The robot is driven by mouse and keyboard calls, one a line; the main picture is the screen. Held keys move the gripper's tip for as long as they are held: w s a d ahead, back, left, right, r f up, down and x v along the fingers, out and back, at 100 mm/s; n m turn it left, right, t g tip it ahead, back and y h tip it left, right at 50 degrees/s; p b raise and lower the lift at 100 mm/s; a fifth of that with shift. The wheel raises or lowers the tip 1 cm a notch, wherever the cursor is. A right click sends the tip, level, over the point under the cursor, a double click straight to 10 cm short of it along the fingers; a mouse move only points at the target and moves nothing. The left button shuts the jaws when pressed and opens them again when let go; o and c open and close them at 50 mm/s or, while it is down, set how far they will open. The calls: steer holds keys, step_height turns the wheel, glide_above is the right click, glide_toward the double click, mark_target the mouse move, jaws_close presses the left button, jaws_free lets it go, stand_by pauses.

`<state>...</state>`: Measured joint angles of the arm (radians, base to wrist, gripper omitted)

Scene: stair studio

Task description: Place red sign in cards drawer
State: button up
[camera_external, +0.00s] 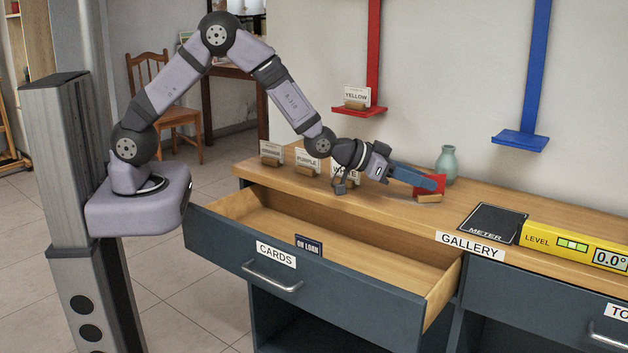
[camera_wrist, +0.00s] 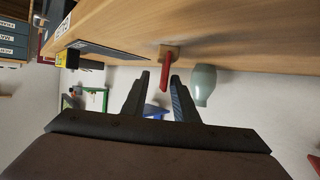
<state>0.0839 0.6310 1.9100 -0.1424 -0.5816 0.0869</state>
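The red sign (camera_external: 437,181) stands in a small wooden block on the counter; it also shows in the wrist view (camera_wrist: 166,77). My gripper (camera_external: 423,183) reaches it from the left. In the wrist view, my gripper's fingertips (camera_wrist: 160,77) are spread, with the sign's free edge between them and gaps showing beside it. The cards drawer (camera_external: 300,283), labelled CARDS, is pulled open below the counter. A dark ON LOAN card (camera_external: 309,245) stands inside it, and the rest of its visible floor is bare.
A green vase (camera_external: 447,163) stands close behind the sign. Several white name cards (camera_external: 307,158) in wooden blocks stand at the counter's left. A black METER mat (camera_external: 491,223) and a yellow level (camera_external: 575,244) lie to the right. Red (camera_external: 359,111) and blue (camera_external: 520,140) wall ledges hang behind.

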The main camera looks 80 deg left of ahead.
mark_target(443, 196)
steer(key=shift+a+p+x, duration=0.15)
steer(key=shift+p+x, duration=0.25)
steer(key=shift+x, duration=1.45)
steer(key=shift+a+p+x, duration=0.15)
steer(key=shift+p+x, duration=0.25)
steer(key=shift+x, duration=1.45)
steer(key=shift+s, duration=0.1)
steer(key=shift+c, duration=0.7)
jaws_close()
